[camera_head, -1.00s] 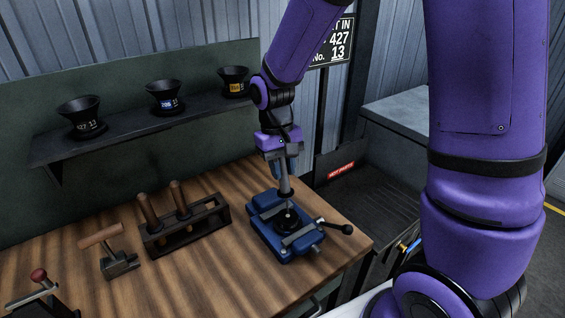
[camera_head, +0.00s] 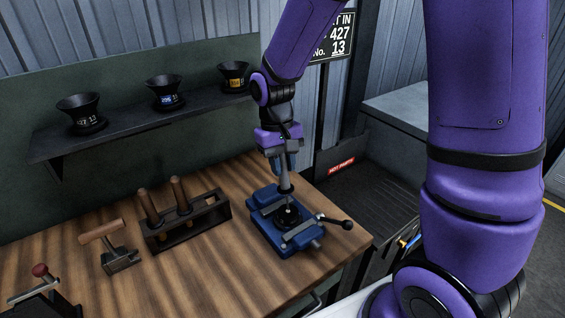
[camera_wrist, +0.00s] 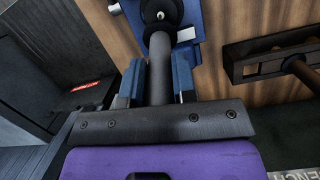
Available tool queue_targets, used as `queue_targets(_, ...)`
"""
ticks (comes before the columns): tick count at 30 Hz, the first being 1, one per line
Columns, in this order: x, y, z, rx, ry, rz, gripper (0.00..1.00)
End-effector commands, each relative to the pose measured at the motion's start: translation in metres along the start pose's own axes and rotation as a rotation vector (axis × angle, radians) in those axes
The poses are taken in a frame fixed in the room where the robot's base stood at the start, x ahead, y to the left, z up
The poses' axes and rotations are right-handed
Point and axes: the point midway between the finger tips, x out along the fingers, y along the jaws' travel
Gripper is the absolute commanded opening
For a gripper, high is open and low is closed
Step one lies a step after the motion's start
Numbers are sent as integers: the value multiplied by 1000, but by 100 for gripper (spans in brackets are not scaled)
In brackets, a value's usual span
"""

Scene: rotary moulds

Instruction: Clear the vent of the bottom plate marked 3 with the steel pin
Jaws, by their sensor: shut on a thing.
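My gripper (camera_head: 280,160) is shut on a grey steel pin (camera_head: 284,177) with a dark collar, held roughly upright, point down, above a blue vise (camera_head: 267,204). A round black plate (camera_head: 290,217) sits between the vise jaws; I cannot read any number on it. The wrist view shows the pin (camera_wrist: 160,75) between the blue fingers, with its collar over the plate and a small bright spot just beyond. The pin's tip looks close above the plate, but I cannot tell whether it touches. The vent itself is not clear to see.
A rack (camera_head: 185,232) with two wooden-handled tools stands left of the vise. A wooden-handled stamp (camera_head: 122,258) and a red-knobbed device (camera_head: 40,288) lie further left. Three black funnel-shaped moulds (camera_head: 164,90) stand on the shelf. The vise handle (camera_head: 335,222) sticks out right.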

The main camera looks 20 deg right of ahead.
Motion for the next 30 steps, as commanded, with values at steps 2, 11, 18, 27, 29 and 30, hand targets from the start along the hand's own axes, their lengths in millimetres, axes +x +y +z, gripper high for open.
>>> queue_targets(2,1,0,0,0,0,0,2)
queue_targets(11,4,0,-1,0,-1,0,2)
queue_targets(18,6,0,-1,0,-1,0,2)
queue_targets(27,7,0,-1,0,0,0,2)
queue_targets(29,7,0,-1,0,0,0,2)
queue_targets(30,7,0,-1,0,0,0,2)
